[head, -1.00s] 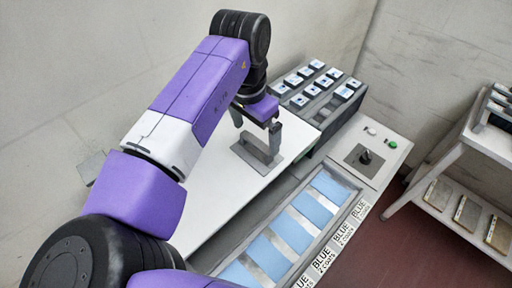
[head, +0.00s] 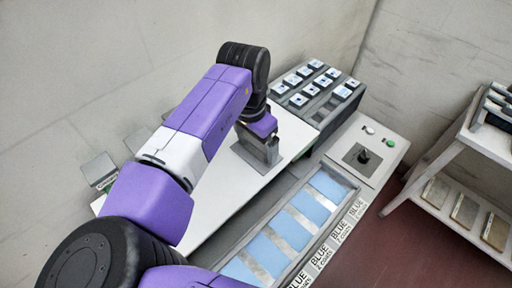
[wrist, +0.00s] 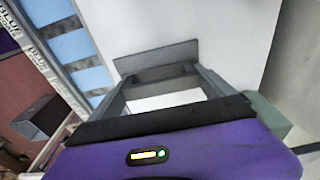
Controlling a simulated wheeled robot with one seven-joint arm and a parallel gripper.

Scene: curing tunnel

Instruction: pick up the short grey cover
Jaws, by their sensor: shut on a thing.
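The short grey cover (head: 262,158) is a small grey piece on the white bench top, beneath my gripper in the head view. In the wrist view its grey plate (wrist: 156,56) shows beyond the fingers. My gripper (head: 262,140) is low over the bench and shut on the cover. In the wrist view its two grey fingers (wrist: 165,82) reach forward to the cover's plate. The exact contact is partly hidden by the purple gripper body. I cannot tell whether the cover is clear of the bench.
The white bench top (head: 205,220) has bare room to the left. A tray of blue panels (head: 290,230) with BLUE labels lies in front. A control box with a black joystick (head: 363,157) and a rack of small blocks (head: 313,90) stand right. A white shelf (head: 490,140) is far right.

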